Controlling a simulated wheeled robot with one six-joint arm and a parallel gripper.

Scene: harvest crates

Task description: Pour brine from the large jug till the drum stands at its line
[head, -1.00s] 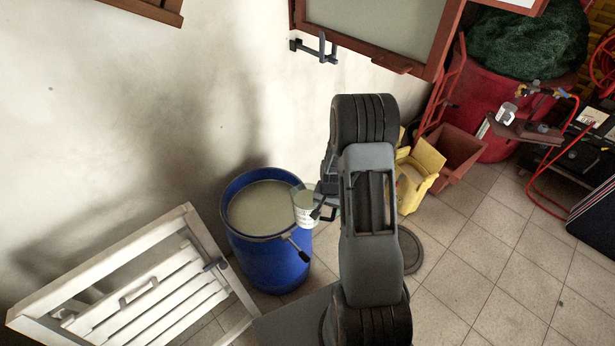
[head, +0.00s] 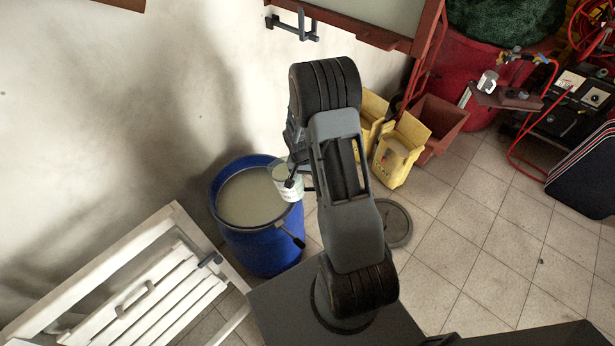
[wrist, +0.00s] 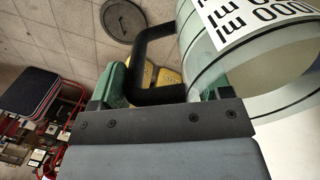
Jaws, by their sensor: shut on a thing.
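The blue drum (head: 262,248) stands by the wall in the head view, open at the top. Pale cloudy brine (head: 250,197) lies below its rim; I cannot make out a line. My gripper (wrist: 160,92) is shut on the black handle of a clear jug with a white 1000 ml label (wrist: 250,20). In the head view the jug (head: 287,184) is at the drum's right rim, partly hidden by my gripper. I cannot tell its exact tilt or whether brine is running from it.
A small white jug (head: 487,82) sits on a red stand. A round drain cover (head: 395,224) lies in the tiled floor.

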